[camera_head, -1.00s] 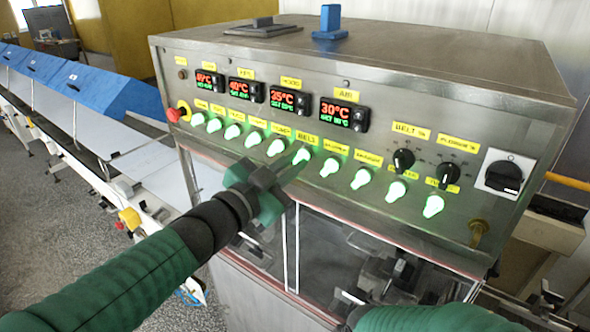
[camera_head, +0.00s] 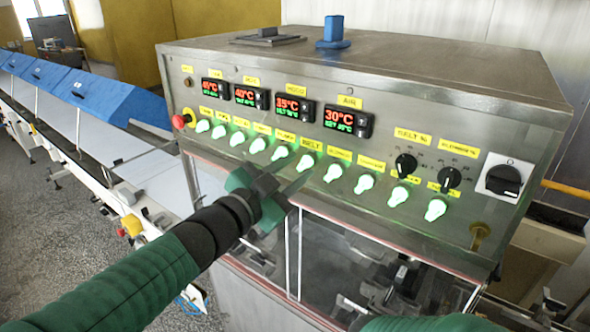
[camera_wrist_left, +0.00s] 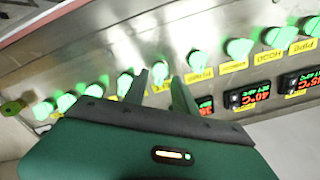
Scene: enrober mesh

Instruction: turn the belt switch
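The belt switch (camera_head: 306,162) is a green-lit knob under the yellow BELT label (camera_head: 311,146), in the row on the steel control panel. My left gripper (camera_head: 298,180) is just in front of and below it in the head view. In the left wrist view the gripper's two fingers (camera_wrist_left: 160,80) are apart, and the lit belt switch (camera_wrist_left: 160,71) shows between their tips. I cannot tell whether either finger touches it. Only a green part of my right arm shows at the bottom edge of the head view; its gripper is not visible.
Similar lit knobs stand close on both sides, including the pump knob (camera_head: 280,153). A red emergency button (camera_head: 180,121) is at the panel's left end. Black dials (camera_head: 405,165) and a black rotary switch (camera_head: 504,180) are at the right. Glass doors (camera_head: 345,260) lie below.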

